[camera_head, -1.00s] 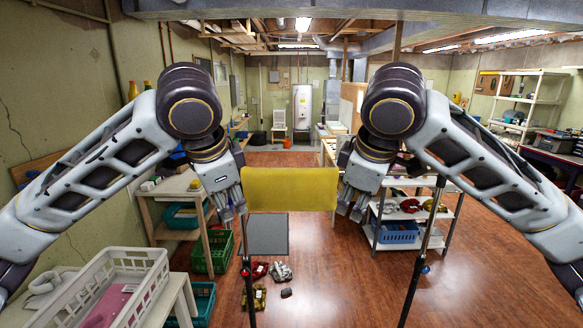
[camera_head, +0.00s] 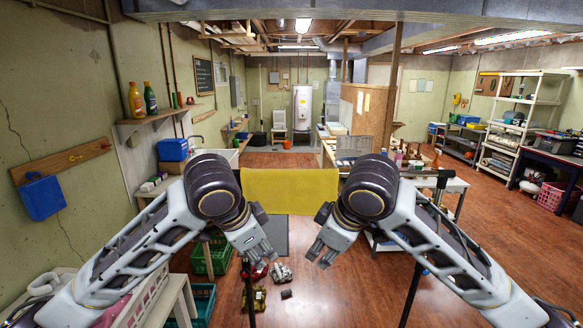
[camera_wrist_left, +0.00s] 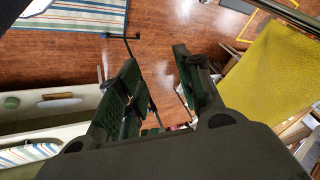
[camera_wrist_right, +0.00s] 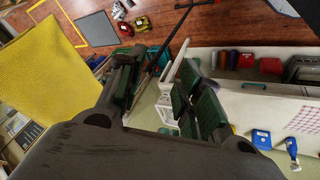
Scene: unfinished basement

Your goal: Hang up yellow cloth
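The yellow cloth (camera_head: 290,190) is spread flat and wide in the middle of the head view, with a straight top edge. My left gripper (camera_head: 262,256) is open and empty, below the cloth's left part in the picture. My right gripper (camera_head: 318,256) is open and empty, below its right part. Neither gripper has cloth between its fingers.
Two thin dark poles stand in front, a left pole (camera_head: 249,300) and a right pole (camera_head: 413,288). A green crate (camera_head: 211,257) and several small items lie on the floor at left.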

